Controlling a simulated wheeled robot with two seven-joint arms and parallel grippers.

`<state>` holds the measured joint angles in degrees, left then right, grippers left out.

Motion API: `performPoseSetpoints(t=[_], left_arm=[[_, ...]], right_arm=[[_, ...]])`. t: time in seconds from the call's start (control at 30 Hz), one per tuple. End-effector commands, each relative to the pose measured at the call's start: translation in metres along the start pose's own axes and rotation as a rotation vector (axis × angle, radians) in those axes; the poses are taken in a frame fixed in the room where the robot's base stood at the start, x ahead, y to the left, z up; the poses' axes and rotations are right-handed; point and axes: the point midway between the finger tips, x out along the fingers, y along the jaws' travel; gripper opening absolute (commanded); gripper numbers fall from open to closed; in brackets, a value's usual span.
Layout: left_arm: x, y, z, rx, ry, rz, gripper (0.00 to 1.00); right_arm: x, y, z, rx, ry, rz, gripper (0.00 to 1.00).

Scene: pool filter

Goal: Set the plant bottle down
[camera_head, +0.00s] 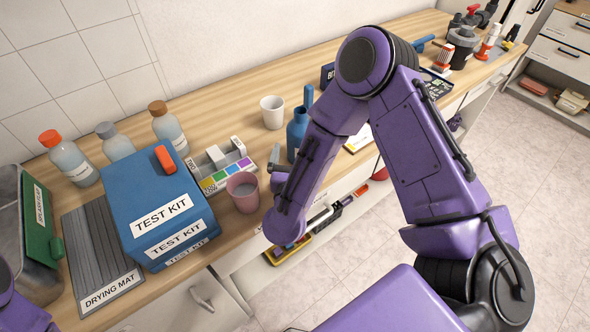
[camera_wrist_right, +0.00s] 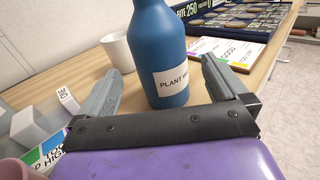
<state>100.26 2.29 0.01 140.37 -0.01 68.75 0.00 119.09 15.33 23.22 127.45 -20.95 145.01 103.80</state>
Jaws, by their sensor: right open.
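The plant bottle (camera_head: 297,132) is blue with a narrow neck and stands upright on the wooden counter (camera_head: 228,97); my right arm partly covers it in the head view. In the right wrist view the bottle (camera_wrist_right: 168,45) shows a white label with the word PLANT; its top is cut off. My right gripper (camera_wrist_right: 161,66) is open, with one grey finger on each side of the bottle. Gaps show between the fingers and the bottle. In the head view this gripper is mostly hidden by my forearm. My left gripper is out of view.
A white cup (camera_head: 272,112) stands just left of the bottle. A pink cup (camera_head: 243,191) and a colour-strip holder (camera_head: 221,176) are nearer the front edge. A blue test kit box (camera_head: 160,212) is at left. Flat cards (camera_wrist_right: 228,52) lie right of the bottle.

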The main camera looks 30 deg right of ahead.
Motion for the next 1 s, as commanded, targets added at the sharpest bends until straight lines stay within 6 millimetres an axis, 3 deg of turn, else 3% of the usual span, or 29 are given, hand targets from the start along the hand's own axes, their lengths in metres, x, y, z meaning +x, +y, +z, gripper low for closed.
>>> performPoseSetpoints(t=[0.1, 0.3, 1.0], left_arm=[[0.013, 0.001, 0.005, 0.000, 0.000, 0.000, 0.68], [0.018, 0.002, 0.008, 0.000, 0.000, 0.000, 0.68], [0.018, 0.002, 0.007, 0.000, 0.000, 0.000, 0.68]], right_arm=[[-0.030, 0.001, -0.004, -0.001, -0.001, 0.006, 1.00], [-0.058, 0.000, -0.001, 0.000, -0.001, 0.001, 1.00], [-0.061, 0.000, 0.000, -0.001, 0.000, -0.001, 1.00]])
